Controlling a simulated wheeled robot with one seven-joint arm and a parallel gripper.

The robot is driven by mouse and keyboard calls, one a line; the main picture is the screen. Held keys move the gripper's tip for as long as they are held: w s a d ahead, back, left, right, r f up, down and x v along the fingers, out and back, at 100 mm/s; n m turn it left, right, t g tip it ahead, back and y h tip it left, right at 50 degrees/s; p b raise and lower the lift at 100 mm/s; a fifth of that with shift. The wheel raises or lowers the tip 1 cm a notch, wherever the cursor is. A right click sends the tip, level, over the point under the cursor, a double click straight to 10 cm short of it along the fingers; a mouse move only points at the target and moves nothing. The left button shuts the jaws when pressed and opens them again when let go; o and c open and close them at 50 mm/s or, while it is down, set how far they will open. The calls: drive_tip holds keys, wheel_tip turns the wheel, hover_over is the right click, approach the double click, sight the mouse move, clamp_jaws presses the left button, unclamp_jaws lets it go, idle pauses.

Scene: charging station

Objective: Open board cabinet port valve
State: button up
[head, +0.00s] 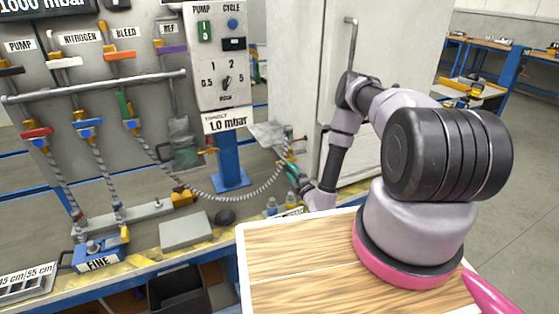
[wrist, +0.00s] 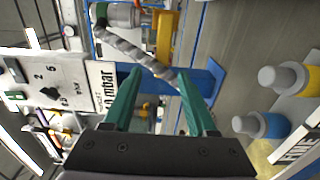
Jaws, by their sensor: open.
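My gripper (head: 296,172) is low at the front of the grey cabinet (head: 292,65). Its two green fingers are open in the wrist view (wrist: 160,78), with nothing held between them. A small fitting with a yellow part (head: 283,163) sits beside the fingers at the end of a grey corrugated hose (head: 232,197). In the wrist view a yellow block-like part (wrist: 165,38) lies beyond the fingertips, and the hose (wrist: 130,50) crosses in front of them. I cannot tell whether the fingers touch it. Which part is the port valve's handle is unclear.
The gauge panel (head: 212,85) on its blue post (head: 232,160) stands left of the gripper. A valve rack with coloured handles (head: 85,125) is further left. Blue and yellow capped fittings (wrist: 262,124) stand at right in the wrist view.

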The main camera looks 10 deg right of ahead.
drive_tip(key=x, duration=1)
drive_tip(key=shift+w, duration=0.3)
drive_tip(key=shift+d+f, duration=0.1)
drive_tip(key=shift+f, duration=0.05)
clamp_jaws()
idle(0.9)
